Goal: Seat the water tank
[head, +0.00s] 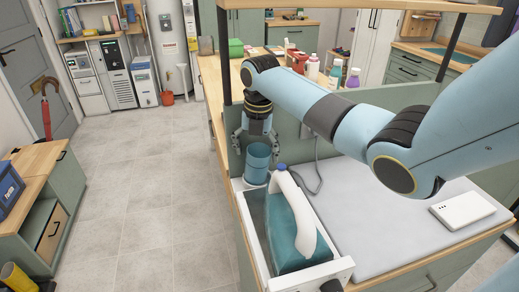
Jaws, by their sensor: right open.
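A blue, cup-like cylinder (257,165), which may be the water tank, stands upright at the far end of a narrow white tray (344,270). My right gripper (257,150) points down over it, its fingers spread on either side of the cylinder's top. The fingers look open, and I cannot tell whether they touch it. Nearer in the tray is a larger teal body (290,232) with a curved white handle (305,210) and a blue cap (281,167). I cannot tell for certain which of these is the tank. My left gripper is not in view.
A grey padded surface (375,225) lies right of the tray, with a white flat device (463,210) on it. A grey cord (318,180) runs behind the tray. Bottles (335,75) stand on the counter behind my right arm. The tiled floor at left is clear.

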